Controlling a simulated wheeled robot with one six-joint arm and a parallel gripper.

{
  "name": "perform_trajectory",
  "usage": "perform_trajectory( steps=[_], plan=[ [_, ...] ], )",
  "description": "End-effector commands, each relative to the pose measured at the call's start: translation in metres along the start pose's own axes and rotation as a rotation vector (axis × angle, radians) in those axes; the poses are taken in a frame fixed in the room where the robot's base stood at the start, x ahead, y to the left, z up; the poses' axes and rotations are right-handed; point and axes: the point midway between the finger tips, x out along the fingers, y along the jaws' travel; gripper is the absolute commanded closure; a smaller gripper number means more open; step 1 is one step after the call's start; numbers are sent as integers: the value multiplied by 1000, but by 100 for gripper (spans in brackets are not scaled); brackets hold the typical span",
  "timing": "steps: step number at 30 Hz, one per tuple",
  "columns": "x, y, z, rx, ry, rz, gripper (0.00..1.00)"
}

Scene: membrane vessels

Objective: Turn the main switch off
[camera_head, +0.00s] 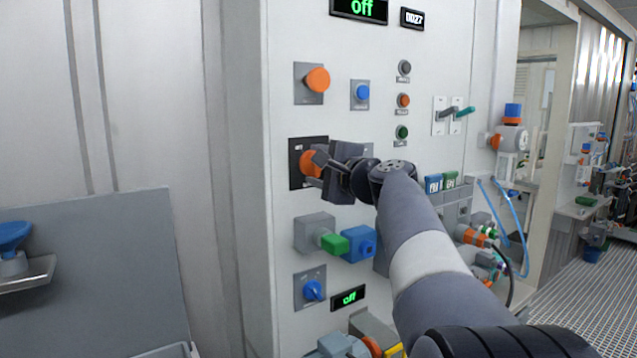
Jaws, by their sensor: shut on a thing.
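The switch at my gripper has an orange knob (308,163) on a black square plate (295,178), on the pale cabinet front. My gripper (322,165) is shut on this orange knob, coming from the right. The gripper covers the right part of the knob and plate, so the knob's exact angle and most of the plate's lettering are hidden. A display (359,9) at the top of the cabinet reads "Off" in green. A smaller display (348,298) lower down also reads "off".
A grey panel (100,270) stands at left. A grated floor (590,290) runs to the right.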

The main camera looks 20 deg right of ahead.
Motion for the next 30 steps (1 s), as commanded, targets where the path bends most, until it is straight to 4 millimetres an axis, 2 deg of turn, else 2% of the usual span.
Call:
perform_trajectory(
  steps=[15, 22, 30],
  plan=[
    [0, 2, 0, -445, 0, -4, 72],
    [0, 1, 0, -565, 1, -4, 72],
    [0, 0, 1, -626, -1, -3, 72]
  ],
)
